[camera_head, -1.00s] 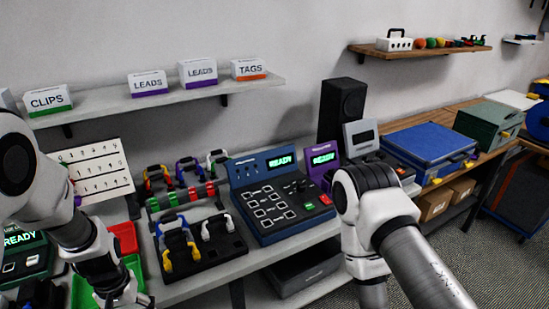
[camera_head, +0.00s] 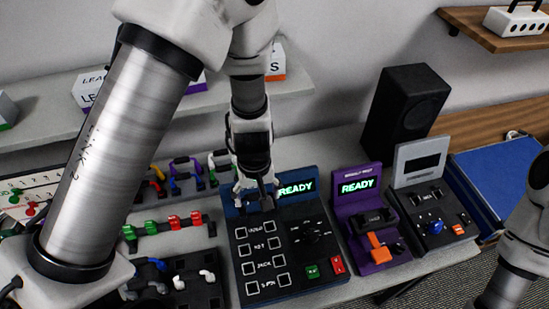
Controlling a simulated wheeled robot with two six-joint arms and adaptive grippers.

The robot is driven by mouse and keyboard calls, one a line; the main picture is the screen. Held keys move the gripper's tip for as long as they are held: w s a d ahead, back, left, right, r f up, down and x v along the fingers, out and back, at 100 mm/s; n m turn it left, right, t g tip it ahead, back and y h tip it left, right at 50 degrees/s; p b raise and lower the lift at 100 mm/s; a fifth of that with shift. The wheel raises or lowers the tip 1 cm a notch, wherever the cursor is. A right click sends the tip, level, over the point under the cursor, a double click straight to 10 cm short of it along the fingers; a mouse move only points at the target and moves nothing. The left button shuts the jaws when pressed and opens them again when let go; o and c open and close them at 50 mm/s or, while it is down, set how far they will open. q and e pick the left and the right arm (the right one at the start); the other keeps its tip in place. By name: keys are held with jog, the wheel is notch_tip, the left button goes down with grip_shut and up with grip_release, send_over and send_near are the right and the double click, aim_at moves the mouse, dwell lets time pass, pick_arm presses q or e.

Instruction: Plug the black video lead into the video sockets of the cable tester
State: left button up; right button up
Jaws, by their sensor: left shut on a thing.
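The cable tester (camera_head: 287,279) is a dark console with a blue back panel and a green READY screen. Rows of paired square sockets run down its left side; their labels are too small to read surely. My left gripper (camera_head: 256,196) points down in front of the tester's back panel, above the top socket row. It is shut on a small dark piece, which looks like the black video lead (camera_head: 265,197); the fingers hide much of it. It appears apart from the sockets. My right arm shows at the right edge, its gripper out of view.
A purple READY tester (camera_head: 344,207) with an orange plug and a grey device (camera_head: 427,203) stand right of the console. A black speaker (camera_head: 405,112) stands behind. Coloured leads sit in racks on the left, partly hidden by my left arm.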

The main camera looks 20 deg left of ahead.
pick_arm(q)
jog(key=shift+f, duration=0.15)
jog(key=f+b, duration=0.1)
jog(key=s+f+b, duration=0.1)
jog(key=f+b, duration=0.1)
jog(key=s+f+b, duration=0.1)
jog(key=b, duration=0.1)
jog(key=shift+f, duration=0.25)
jog(key=shift+w+f, duration=0.1)
jog(key=shift+f, duration=0.1)
jog(key=shift+s+a+r, duration=0.1)
jog(key=shift+s+r, duration=0.05)
jog(key=shift+s, duration=0.05)
jog(key=shift+s+r, duration=0.2)
jog(key=shift+s, duration=0.05)
pick_arm(e)
jog(key=f, duration=0.1)
jog(key=s+f, duration=0.1)
jog(key=f, duration=0.1)
jog(key=s+f, duration=0.1)
jog(key=shift+f, duration=0.4)
pick_arm(q)
jog(key=shift+w+f, duration=0.1)
jog(key=shift+w, duration=0.1)
pick_arm(e)
jog(key=shift+w, duration=0.1)
